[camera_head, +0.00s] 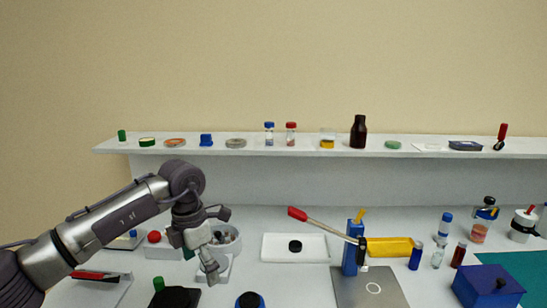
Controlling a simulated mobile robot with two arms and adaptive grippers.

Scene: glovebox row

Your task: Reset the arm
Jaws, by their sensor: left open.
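My left arm comes in from the left edge. Its left gripper (212,266) hangs downward over the left part of the bench (305,217), in front of a grey-white round container (230,243). The gripper is open, and I see nothing held in it. Small items just behind the gripper are partly hidden by it. My right gripper does not show.
A raised shelf (240,147) with small bottles and dishes runs along the back. A blue holder (350,257), small vials and a blue box (487,291) stand further right.

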